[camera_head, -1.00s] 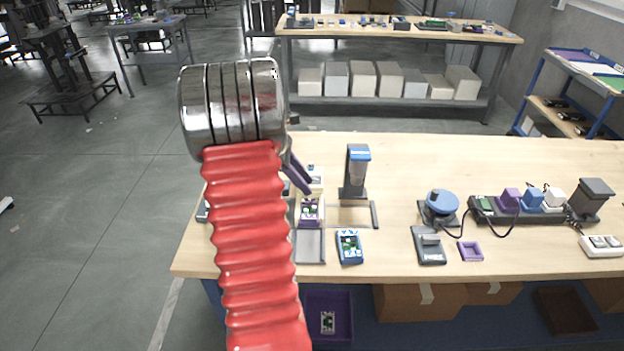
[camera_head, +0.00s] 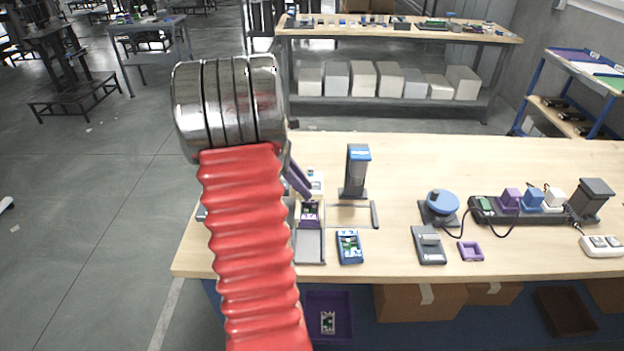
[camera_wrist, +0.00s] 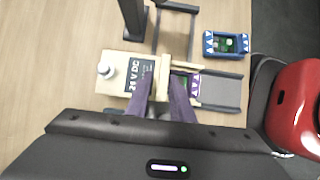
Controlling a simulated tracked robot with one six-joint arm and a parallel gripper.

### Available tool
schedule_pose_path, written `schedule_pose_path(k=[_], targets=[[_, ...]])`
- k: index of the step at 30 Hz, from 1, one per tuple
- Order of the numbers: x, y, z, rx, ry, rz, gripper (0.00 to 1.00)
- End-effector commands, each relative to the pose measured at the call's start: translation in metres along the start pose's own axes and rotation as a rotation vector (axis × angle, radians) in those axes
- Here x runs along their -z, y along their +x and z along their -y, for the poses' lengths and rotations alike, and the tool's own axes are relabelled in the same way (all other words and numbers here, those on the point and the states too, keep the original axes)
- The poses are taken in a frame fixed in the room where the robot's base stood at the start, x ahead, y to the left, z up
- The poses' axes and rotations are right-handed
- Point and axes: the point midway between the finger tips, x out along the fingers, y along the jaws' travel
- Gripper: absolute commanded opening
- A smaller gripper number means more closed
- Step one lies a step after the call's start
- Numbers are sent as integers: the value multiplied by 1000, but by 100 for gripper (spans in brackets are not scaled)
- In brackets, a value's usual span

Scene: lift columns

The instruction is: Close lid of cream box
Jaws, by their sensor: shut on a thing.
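The cream box (camera_wrist: 113,68) lies in the left middle of the wrist view, with a dark "24 V DC" label and a round white knob on it. Its lid (camera_wrist: 163,78) shows as a cream edge at the box's right side, between the purple fingers of my gripper (camera_wrist: 164,88). The fingers are shut on this lid edge. How far the lid stands open cannot be told. In the head view, my arm hides most of the box, and a small pale part (camera_head: 316,178) shows beside my gripper (camera_head: 298,182).
Right of the box is a grey tray (camera_wrist: 222,92) with a purple-framed board at its end. A blue-framed board (camera_head: 349,247) lies beside the tray. A dark upright stand (camera_head: 356,172) rises close behind.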

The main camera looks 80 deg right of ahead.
Motion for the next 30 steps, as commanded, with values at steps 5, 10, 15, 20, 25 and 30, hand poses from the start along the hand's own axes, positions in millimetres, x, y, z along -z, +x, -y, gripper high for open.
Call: schedule_pose_path(k=[5,10,15,20,25,30], targets=[[5,7,12,16,-8,-4,7],[5,7,19,15,-7,-4,7],[5,7,27,16,-8,-4,7],[5,7,34,16,-8,-3,7],[5,7,41,16,-7,-4,7],[5,7,48,16,-7,-4,7]])
